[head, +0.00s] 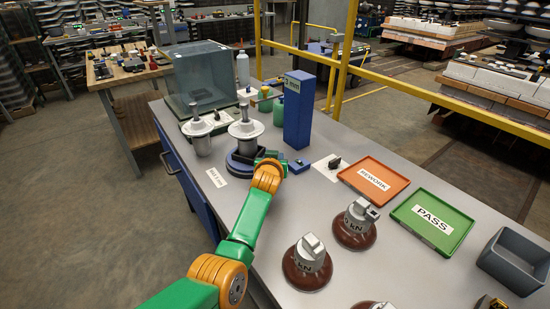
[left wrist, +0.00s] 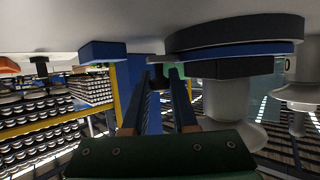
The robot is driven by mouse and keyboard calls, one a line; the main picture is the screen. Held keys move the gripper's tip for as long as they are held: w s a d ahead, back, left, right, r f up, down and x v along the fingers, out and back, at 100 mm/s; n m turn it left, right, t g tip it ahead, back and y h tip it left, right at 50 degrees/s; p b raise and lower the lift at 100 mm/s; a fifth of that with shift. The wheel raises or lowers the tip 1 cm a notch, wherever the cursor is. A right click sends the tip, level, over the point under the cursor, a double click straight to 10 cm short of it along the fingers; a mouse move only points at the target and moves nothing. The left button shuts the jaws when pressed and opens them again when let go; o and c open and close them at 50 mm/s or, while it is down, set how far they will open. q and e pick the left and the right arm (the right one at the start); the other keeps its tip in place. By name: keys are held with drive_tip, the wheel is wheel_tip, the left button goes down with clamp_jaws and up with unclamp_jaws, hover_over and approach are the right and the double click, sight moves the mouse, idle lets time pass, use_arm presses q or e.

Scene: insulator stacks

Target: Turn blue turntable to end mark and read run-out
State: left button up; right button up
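The blue turntable (head: 238,163) stands near the middle of the bench and carries a pale insulator (head: 246,131) with a metal pin on top. In the left wrist view, which looks upside down, the turntable (left wrist: 235,46) shows as a dark disc with a blue layer. My left gripper (head: 270,155) is at the turntable's right side. In the wrist view its two fingers (left wrist: 161,76) stand apart, beside the turntable; something small and dark shows between the tips, and contact is unclear. A tall blue column (head: 298,111) with a "mm" label stands behind. No end mark or reading is legible.
A second pale insulator (head: 201,136) stands left, before a clear box (head: 207,75). Small blue block (head: 299,166), orange REWORK tray (head: 397,190), green PASS tray (head: 455,237) and grey bin (head: 517,261) lie right. Brown insulators (head: 307,270) stand in front. A white card (head: 216,177) lies front-left of the turntable.

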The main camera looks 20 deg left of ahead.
use_arm(q)
drive_tip(key=o, duration=0.4)
drive_tip(key=shift+o, duration=0.2)
drive_tip(key=shift+s+r, duration=0.15)
drive_tip(key=p+v, duration=0.2)
drive_tip(key=v, duration=0.3)
drive_tip(key=shift+s+d+p, duration=0.15)
drive_tip(key=shift+s+p, duration=0.15)
drive_tip(key=shift+p, duration=0.05)
drive_tip(key=shift+s+d+r, duration=0.1)
drive_tip(key=shift+s+r, duration=0.05)
drive_tip(key=shift+s, duration=0.3)
